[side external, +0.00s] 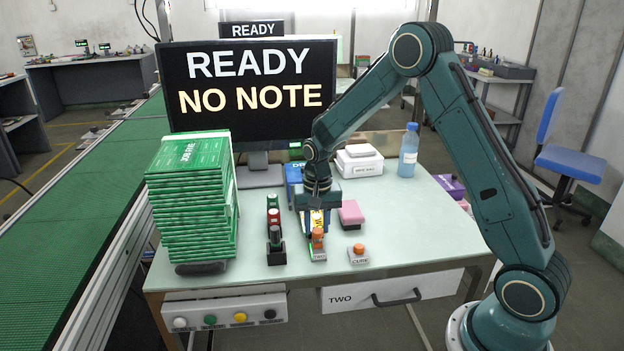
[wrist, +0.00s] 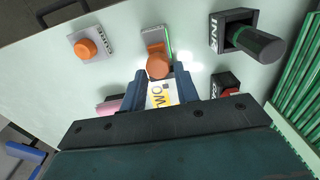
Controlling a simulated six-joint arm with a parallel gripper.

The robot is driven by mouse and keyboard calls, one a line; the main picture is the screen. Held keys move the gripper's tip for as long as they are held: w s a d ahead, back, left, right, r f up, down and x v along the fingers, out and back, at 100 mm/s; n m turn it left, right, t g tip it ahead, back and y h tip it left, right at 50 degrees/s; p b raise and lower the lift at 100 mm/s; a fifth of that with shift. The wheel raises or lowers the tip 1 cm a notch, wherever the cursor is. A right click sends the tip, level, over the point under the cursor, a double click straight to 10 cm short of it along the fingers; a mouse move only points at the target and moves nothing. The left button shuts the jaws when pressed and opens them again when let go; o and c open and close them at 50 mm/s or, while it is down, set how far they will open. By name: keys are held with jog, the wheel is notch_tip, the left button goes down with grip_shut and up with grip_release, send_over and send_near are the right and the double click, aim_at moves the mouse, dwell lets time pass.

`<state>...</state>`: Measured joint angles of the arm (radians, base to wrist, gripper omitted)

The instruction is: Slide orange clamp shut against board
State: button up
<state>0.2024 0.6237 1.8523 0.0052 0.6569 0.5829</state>
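The orange clamp (side external: 317,238) stands near the front of the table, with an orange rounded top on a pale base; it also shows in the wrist view (wrist: 158,66), just beyond my fingertips. A white and yellow lettered piece (wrist: 161,94), which may be the board, lies directly behind the clamp. My gripper (side external: 317,205) is low over the table, pointing down. In the wrist view its two blue fingers (wrist: 160,88) flank the lettered piece, with a gap between them. I cannot tell whether they press on it. The clamp's contact with the board is not clear.
An orange button box (side external: 358,254) sits right of the clamp, and a black ink holder (side external: 276,250) to its left. A pink block (side external: 350,213) is close to the gripper. A stack of green boards (side external: 187,200) stands at left. Clear tabletop lies farther right.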

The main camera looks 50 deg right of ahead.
aim_at(318, 229)
jog(key=shift+o, duration=1.4)
jog(key=shift+a, duration=0.1)
notch_tip(318, 229, up, 14)
jog(key=shift+s+f, duration=0.1)
